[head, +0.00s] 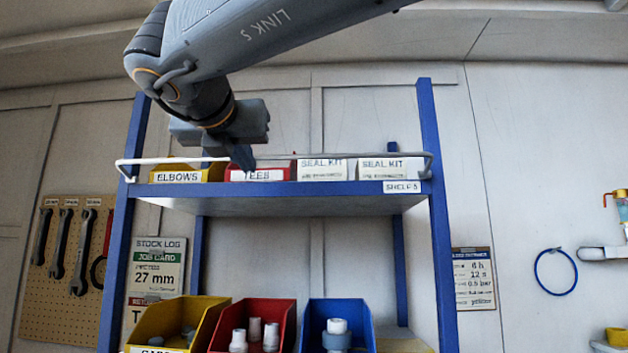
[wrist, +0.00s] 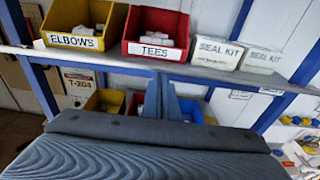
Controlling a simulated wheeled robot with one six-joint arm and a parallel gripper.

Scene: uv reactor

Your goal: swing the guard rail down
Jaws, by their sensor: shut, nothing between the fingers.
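The guard rail (head: 165,160) is a thin bar running across the front of the upper shelf, raised above the shelf edge in front of the bins. Its left part looks white and its right part grey, with bent ends at the two blue posts. My gripper (head: 243,160) is shut and empty, pointing down at the rail near the red TEES bin. It hides a short piece of the rail; I cannot tell whether they touch. In the wrist view, my shut fingers (wrist: 172,100) show below the shelf edge, and I cannot make out the rail there.
The upper shelf (head: 300,188) holds a yellow ELBOWS bin (head: 188,173), a red TEES bin (head: 262,174) and two white SEAL KIT boxes (head: 322,169). Yellow, red and blue bins (head: 340,308) stand below. Wrenches hang on a pegboard (head: 62,280) at left.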

